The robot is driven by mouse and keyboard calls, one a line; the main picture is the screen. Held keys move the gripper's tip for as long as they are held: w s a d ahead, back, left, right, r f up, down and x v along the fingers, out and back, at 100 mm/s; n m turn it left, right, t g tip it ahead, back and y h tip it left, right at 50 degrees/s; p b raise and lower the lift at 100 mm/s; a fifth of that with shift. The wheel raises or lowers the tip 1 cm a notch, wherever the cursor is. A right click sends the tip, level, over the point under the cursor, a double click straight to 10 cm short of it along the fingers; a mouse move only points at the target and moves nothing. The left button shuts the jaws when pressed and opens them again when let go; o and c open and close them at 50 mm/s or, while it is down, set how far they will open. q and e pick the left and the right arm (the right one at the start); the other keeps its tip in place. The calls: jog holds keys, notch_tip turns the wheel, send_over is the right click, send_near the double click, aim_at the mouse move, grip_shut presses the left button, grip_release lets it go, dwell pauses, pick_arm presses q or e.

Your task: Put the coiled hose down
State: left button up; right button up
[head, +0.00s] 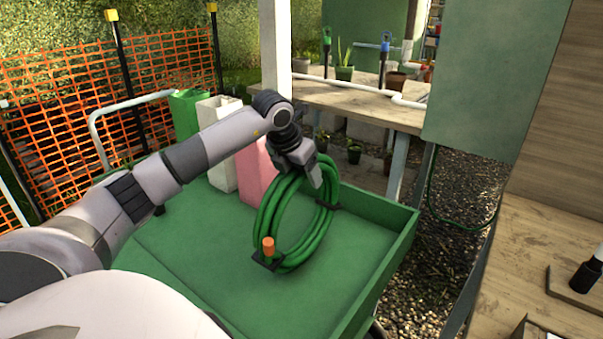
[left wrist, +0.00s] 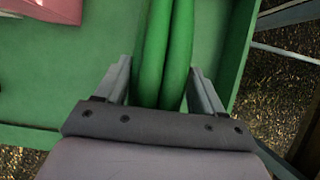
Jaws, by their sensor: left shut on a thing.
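The coiled hose (head: 265,215) is green, with an orange end piece and dark ties. It hangs upright from my left gripper (head: 313,170), which is shut on the top of the coil. The coil is over the green tray (head: 185,250); I cannot tell whether its lower edge touches the tray floor. In the left wrist view, strands of the hose (left wrist: 165,50) run between the two fingers of my left gripper (left wrist: 165,90). My right gripper is not in view.
Green (head: 188,112), white (head: 222,115) and pink (head: 254,170) containers stand at the tray's back. The tray's front left floor is clear. A potting bench (head: 350,97) stands behind, a wooden surface (head: 530,250) at right, and orange netting (head: 60,120) at left.

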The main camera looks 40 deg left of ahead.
pick_arm(q)
jog(key=shift+r, duration=0.15)
jog(key=o, duration=1.6)
jog(key=shift+f, duration=0.2)
jog(key=shift+o, duration=0.2)
jog(key=shift+r, duration=0.15)
jog(key=shift+s+r, duration=0.15)
jog(key=shift+r, duration=0.15)
jog(key=v, duration=1)
jog(key=shift+s+r+p, duration=0.15)
jog(key=shift+r+p, duration=0.1)
jog(key=shift+p, duration=0.15)
jog(key=shift+s+r, duration=0.2)
jog(key=shift+r, duration=0.1)
